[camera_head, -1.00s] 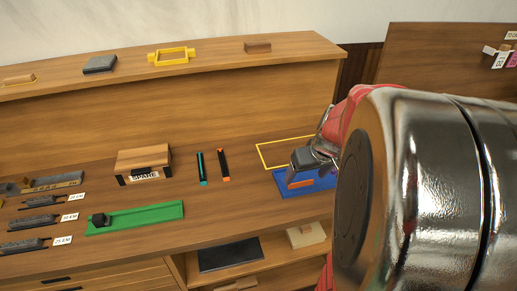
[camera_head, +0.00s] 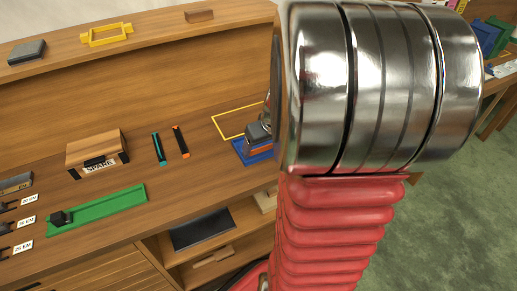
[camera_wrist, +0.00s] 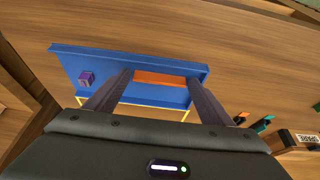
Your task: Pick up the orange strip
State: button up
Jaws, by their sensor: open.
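The orange strip (camera_wrist: 160,78) lies in the blue tray (camera_wrist: 65,58), along its far side in the wrist view. In the head view the tray (camera_head: 240,153) is partly hidden by my arm, and a bit of orange shows below my gripper (camera_head: 259,131). In the wrist view my gripper (camera_wrist: 160,82) is open, with a fingertip near each end of the strip. I cannot tell whether the fingers touch it.
A small purple block (camera_wrist: 87,78) sits in the tray's left part. A yellow outline (camera_head: 232,121) marks the tabletop by the tray. Two dark sticks, one teal-ended (camera_head: 159,149) and one orange-ended (camera_head: 180,141), lie left, near the SPARE box (camera_head: 97,150) and green tray (camera_head: 100,209).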

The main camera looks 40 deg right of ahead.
dwell(0.4)
jog(key=c, duration=0.8)
jog(key=shift+r, duration=0.15)
jog(key=shift+c, duration=0.2)
notch_tip(320, 180, up, 10)
jog(key=shift+s, duration=0.1)
dwell(0.6)
